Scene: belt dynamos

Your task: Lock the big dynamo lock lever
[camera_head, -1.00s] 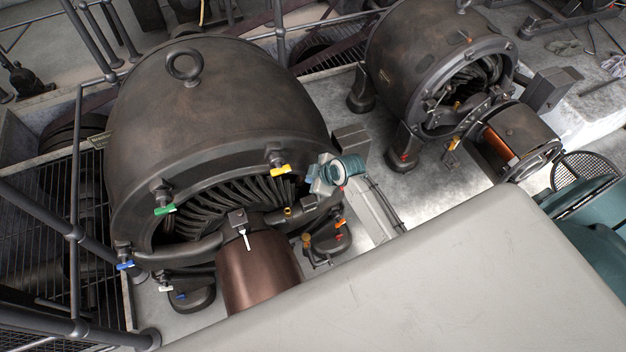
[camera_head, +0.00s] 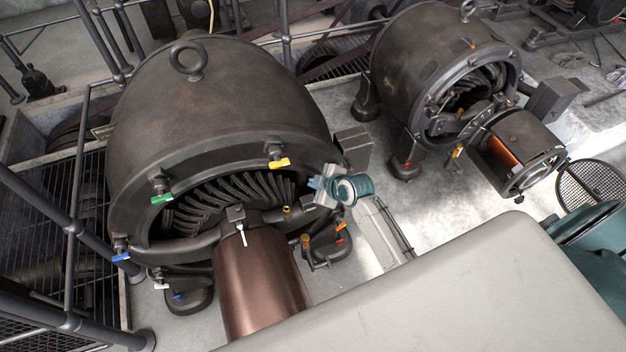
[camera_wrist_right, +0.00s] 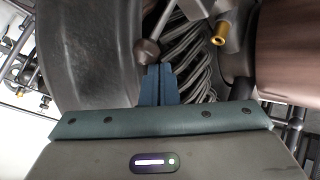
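The big dynamo (camera_head: 215,95) stands at the left in the head view, with dark coils (camera_head: 235,190) and a copper-brown drum (camera_head: 258,285) at its open end. Small handles sit around its rim: green (camera_head: 162,199), yellow (camera_head: 279,163), blue (camera_head: 121,257). A white-tipped lever (camera_head: 243,234) hangs above the drum. I cannot tell which one is the lock lever. My right gripper (camera_head: 315,186) is at the rim's right side. In the wrist view its blue fingers (camera_wrist_right: 158,72) are together, tips close to a dark knob (camera_wrist_right: 147,50) on a rod; contact is unclear. My left gripper is not in view.
A smaller dynamo (camera_head: 425,60) stands at the back right, with a copper-wound drum (camera_head: 522,148). Railings (camera_head: 82,170) run along the left. A brass fitting (camera_wrist_right: 220,34) lies right of the fingers in the wrist view. Bare floor (camera_head: 455,205) shows between the machines.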

